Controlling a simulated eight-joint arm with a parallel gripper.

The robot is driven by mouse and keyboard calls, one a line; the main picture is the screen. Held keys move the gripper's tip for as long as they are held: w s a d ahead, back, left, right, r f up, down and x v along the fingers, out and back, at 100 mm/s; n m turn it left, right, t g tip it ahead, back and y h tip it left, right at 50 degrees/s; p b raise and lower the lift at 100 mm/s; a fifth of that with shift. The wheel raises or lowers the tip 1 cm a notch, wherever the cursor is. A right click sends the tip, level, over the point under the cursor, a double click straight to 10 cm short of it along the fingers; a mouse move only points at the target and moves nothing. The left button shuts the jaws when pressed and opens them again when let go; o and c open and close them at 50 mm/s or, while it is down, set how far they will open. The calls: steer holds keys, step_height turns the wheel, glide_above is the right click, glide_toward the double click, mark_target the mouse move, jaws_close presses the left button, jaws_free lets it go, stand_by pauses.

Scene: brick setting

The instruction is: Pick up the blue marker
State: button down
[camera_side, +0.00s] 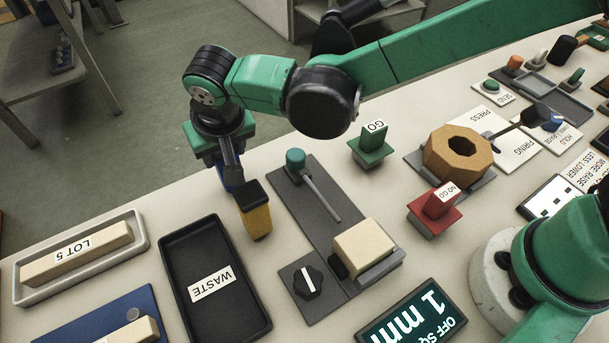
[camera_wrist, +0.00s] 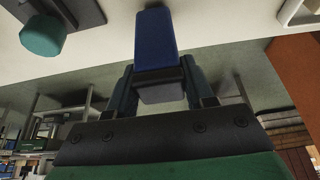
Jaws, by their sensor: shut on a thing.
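The blue marker (camera_wrist: 155,35) is between the two fingers of my gripper (camera_wrist: 158,88) in the wrist view. Its dark, grey-faced end sits between the fingertips and its blue body extends toward the pale table. In the side view my gripper (camera_side: 228,165) points down near the table's far edge, and only a sliver of the blue marker (camera_side: 225,185) shows. A finger and the yellow marker hide the rest. I cannot tell whether the blue marker touches the table.
A yellow marker with a black top (camera_side: 257,220) stands close in front of my gripper. The black WASTE tray (camera_side: 172,262) is to its left. A dark panel (camera_side: 318,225) with a teal-knobbed lever (camera_side: 296,160) is to the right. A green GO block (camera_side: 372,148) stands farther right.

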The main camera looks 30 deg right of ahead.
step_height(320, 180, up, 20)
stand_by(0.4)
steer(key=shift+f, duration=0.1)
steer(key=c, duration=1.2)
jaws_free()
steer(key=shift+c, duration=0.6)
steer(key=s+d+n+y, duration=0.2)
steer(key=s+d+n, duration=0.35)
steer(key=s, duration=0.65)
steer(key=shift+s+d+f+n+g+y, duration=0.2)
steer(key=shift+s+d+f+n, duration=0.45)
steer(key=shift+s+f, duration=1.2)
steer(key=shift+s+d+f+n+g+y, duration=0.2)
steer(key=shift+s+d+f+n, duration=0.45)
steer(key=shift+f, duration=2.15)
steer(key=shift+s+d+f+n+g+y, duration=0.2)
steer(key=shift+s+d+f+n, duration=0.25)
steer(key=shift+s+d+f, duration=1.3)
